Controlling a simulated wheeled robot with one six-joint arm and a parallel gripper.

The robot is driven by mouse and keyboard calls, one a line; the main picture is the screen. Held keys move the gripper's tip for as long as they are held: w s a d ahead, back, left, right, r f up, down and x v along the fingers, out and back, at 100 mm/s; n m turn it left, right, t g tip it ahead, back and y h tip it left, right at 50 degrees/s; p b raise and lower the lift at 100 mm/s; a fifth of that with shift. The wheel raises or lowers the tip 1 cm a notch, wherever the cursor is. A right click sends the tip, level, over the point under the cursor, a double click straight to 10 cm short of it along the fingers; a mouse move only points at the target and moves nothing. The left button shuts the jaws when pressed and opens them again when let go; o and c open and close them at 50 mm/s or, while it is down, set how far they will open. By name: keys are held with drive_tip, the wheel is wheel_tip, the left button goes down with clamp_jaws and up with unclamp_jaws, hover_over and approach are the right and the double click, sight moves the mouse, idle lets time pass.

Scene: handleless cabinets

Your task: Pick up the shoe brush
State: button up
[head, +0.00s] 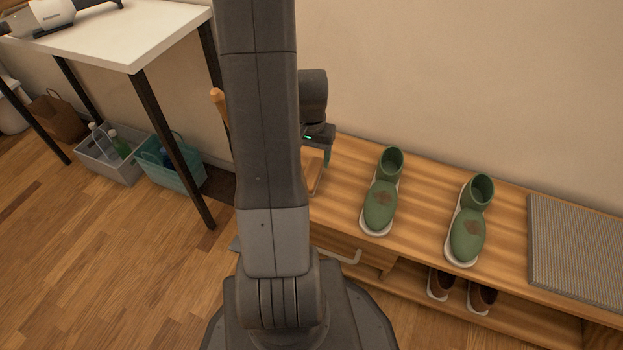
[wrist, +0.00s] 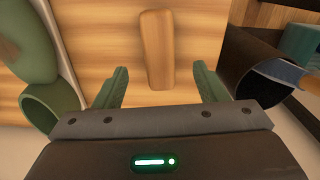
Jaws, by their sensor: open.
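The shoe brush shows in the wrist view as a light wooden block (wrist: 157,45) lying on the wooden bench top, between and just beyond my fingertips. In the head view it (head: 316,180) lies on the left part of the bench, partly hidden behind my arm. My gripper (wrist: 160,75) is open, with its two green fingers apart and nothing between them that I see touching. In the head view my gripper (head: 325,155) hangs over the bench beside the brush; the far finger is hidden.
Green shoes (head: 380,200) (head: 468,235) stand on the bench (head: 425,215) to the right, with a grey mat (head: 575,250) beyond. In the wrist view, a green shoe (wrist: 50,105) is close left and a dark cylinder (wrist: 255,65) close right. A white table (head: 125,35) stands left.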

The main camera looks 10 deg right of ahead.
sight(312, 171)
drive_tip(key=f+b, duration=0.1)
drive_tip(key=f, duration=0.2)
drive_tip(key=f+b, duration=0.2)
drive_tip(key=f, duration=0.2)
drive_tip(key=shift+w+d+f, duration=0.15)
drive_tip(key=shift+w+f, duration=0.05)
drive_tip(key=shift+f, duration=0.1)
drive_tip(key=shift+r, duration=0.1)
drive_tip(key=shift+c, duration=0.3)
drive_tip(key=c, duration=1)
